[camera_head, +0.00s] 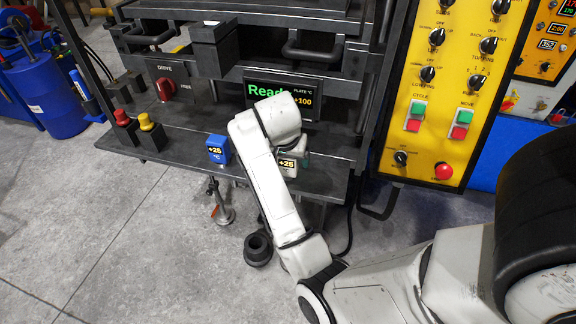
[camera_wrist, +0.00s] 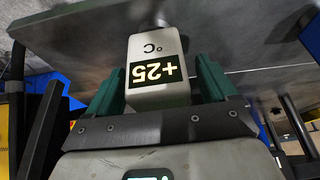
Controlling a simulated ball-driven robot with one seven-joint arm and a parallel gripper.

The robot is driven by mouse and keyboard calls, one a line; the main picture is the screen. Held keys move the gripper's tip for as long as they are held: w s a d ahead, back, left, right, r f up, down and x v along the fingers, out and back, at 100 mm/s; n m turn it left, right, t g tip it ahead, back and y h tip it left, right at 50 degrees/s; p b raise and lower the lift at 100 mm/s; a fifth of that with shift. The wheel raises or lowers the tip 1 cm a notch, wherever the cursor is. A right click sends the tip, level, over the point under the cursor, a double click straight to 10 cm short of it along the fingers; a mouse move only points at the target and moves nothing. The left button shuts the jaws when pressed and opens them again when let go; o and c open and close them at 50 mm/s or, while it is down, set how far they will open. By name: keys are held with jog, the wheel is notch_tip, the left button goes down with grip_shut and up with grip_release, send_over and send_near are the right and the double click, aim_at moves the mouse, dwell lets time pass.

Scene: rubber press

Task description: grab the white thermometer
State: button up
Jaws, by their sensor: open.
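The white thermometer (camera_head: 287,164) stands on the dark shelf of the press, partly hidden behind my arm. In the wrist view the white thermometer (camera_wrist: 156,52) shows upside down with a "+25 °C" display. My gripper (camera_wrist: 158,76) is open, with one green finger on each side of the thermometer's body. Whether the fingers touch it cannot be told, though a narrow gap seems to show beside it. In the head view my gripper (camera_head: 302,160) is mostly hidden by my arm at the shelf edge.
A blue thermometer (camera_head: 217,150), also reading +25, stands left of the white one on the shelf (camera_head: 185,143). Red (camera_head: 122,118) and yellow (camera_head: 146,122) buttons sit further left. The press display (camera_head: 268,92) is behind. A yellow control panel (camera_head: 440,120) stands right.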

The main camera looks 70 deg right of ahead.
jog(key=c, duration=1.3)
jog(key=shift+r, duration=0.1)
